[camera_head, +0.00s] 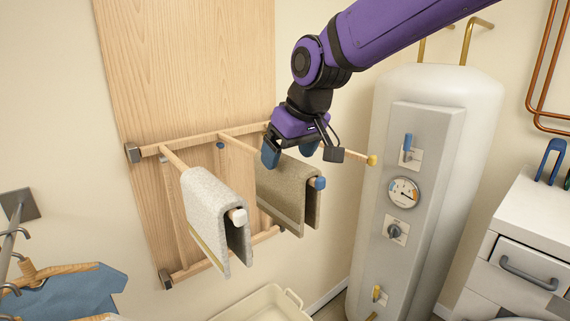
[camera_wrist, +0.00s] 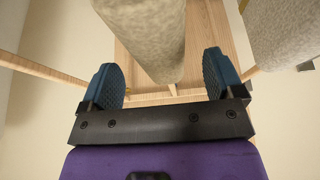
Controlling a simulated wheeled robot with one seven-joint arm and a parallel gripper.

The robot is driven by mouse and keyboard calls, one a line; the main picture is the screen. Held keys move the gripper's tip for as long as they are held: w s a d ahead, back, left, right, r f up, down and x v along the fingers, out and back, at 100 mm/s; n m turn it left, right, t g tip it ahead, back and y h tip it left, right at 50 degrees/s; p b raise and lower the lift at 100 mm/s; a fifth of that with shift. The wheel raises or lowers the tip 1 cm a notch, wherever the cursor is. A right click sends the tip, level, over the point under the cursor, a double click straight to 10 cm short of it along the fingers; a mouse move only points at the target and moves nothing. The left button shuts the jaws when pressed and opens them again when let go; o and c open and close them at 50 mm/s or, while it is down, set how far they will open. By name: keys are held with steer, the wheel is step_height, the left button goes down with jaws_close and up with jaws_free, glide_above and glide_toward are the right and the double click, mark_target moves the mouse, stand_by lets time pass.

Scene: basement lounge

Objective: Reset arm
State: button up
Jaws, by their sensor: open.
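My gripper (camera_head: 290,151) is open in front of the wooden wall rack in the head view, just above the brown-grey towel. In the wrist view its two blue finger pads (camera_wrist: 166,80) stand wide apart. The brown-grey towel (camera_head: 282,192) hangs over a rack peg with a blue end cap. A speckled fabric (camera_wrist: 150,35), seemingly that towel, shows ahead of and between the fingers; whether they touch it I cannot tell. A light grey towel (camera_head: 208,208) hangs on the peg with a white cap to the left.
The wooden rack (camera_head: 190,141) has another peg with a yellow cap (camera_head: 372,160), near a white boiler (camera_head: 435,90) with a gauge. A cream basket (camera_head: 265,303) is below. A white cabinet (camera_head: 530,235) is at right, and hangers with blue cloth (camera_head: 75,290) are at lower left.

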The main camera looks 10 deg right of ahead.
steer(key=v, duration=0.6)
steer(key=shift+s+r, duration=0.1)
steer(key=shift+r, duration=0.05)
steer(key=shift+s+d+r, duration=0.1)
steer(key=shift+d+r, duration=0.05)
steer(key=shift+d, duration=0.15)
steer(key=s+d+f+m+h, duration=0.1)
steer(key=s+d+f+m, duration=0.1)
steer(key=s+d, duration=0.8)
steer(key=s+d+f+m+t+h, duration=0.1)
steer(key=s+d+f+m, duration=0.2)
steer(key=s+d, duration=0.7)
steer(key=shift+d+f+m+h, duration=0.3)
steer(key=shift+d+m, duration=0.6)
steer(key=shift+d, duration=0.25)
